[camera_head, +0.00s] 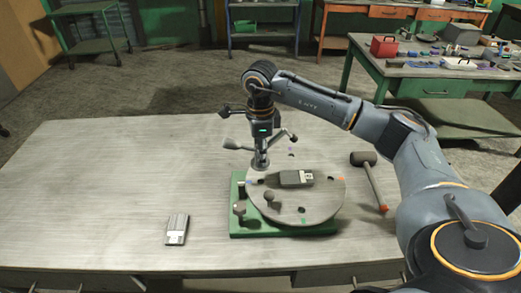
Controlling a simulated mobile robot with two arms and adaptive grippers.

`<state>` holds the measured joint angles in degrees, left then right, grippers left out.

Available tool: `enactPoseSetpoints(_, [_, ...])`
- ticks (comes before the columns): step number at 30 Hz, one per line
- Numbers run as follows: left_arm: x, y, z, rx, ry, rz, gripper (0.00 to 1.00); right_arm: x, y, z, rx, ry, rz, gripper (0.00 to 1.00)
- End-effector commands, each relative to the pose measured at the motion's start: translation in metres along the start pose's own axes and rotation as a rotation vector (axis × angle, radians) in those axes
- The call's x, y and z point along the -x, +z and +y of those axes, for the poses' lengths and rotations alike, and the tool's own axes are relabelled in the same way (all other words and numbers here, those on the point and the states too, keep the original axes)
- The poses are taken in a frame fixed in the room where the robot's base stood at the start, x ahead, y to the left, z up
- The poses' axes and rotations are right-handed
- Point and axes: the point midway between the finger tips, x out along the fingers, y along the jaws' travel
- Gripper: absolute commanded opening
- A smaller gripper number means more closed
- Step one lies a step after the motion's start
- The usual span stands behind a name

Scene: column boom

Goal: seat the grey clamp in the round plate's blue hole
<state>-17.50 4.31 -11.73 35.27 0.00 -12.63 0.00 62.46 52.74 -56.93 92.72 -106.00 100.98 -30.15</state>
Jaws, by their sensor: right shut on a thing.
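The round grey plate (325,198) lies on a green base (285,229) at the middle of the table. A small blue mark beside a dark hole (251,182) shows near the plate's left rim. My right gripper (262,139) is above the plate's far left part, pointing down, shut on the grey clamp (261,158). The clamp is roughly upright, with its lower end near the plate's far left rim, beyond the blue mark. I cannot tell whether it touches the plate. The fingertips are small and partly hidden. My left gripper is not in view.
A dark block with a white label (291,178) lies on the plate. Knobbed parts (269,197) stand at the near left. A mallet (371,182) lies right of the plate, and another labelled block (177,229) lies left. The table's left side (110,190) is clear.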

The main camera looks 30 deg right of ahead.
Motion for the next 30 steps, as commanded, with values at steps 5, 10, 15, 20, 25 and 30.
enactPoseSetpoints(5, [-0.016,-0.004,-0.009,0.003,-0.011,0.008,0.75,-0.024,0.000,0.000,0.000,-0.001,-0.002,0.00])
enactPoseSetpoints(10, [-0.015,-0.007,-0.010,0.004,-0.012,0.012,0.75,-0.024,0.001,-0.001,0.001,-0.002,-0.002,0.00])
enactPoseSetpoints(15, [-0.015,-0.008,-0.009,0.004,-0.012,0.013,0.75,-0.024,0.001,-0.001,0.001,-0.002,-0.002,0.00])
enactPoseSetpoints(20, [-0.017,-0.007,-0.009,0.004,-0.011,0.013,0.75,-0.024,0.001,0.000,0.002,-0.002,-0.002,0.00])
enactPoseSetpoints(25, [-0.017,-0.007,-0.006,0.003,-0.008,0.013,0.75,-0.024,0.001,0.001,0.001,-0.002,-0.002,0.00])
enactPoseSetpoints(30, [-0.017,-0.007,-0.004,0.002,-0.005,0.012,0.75,-0.024,0.001,0.001,0.001,-0.002,-0.002,0.00])
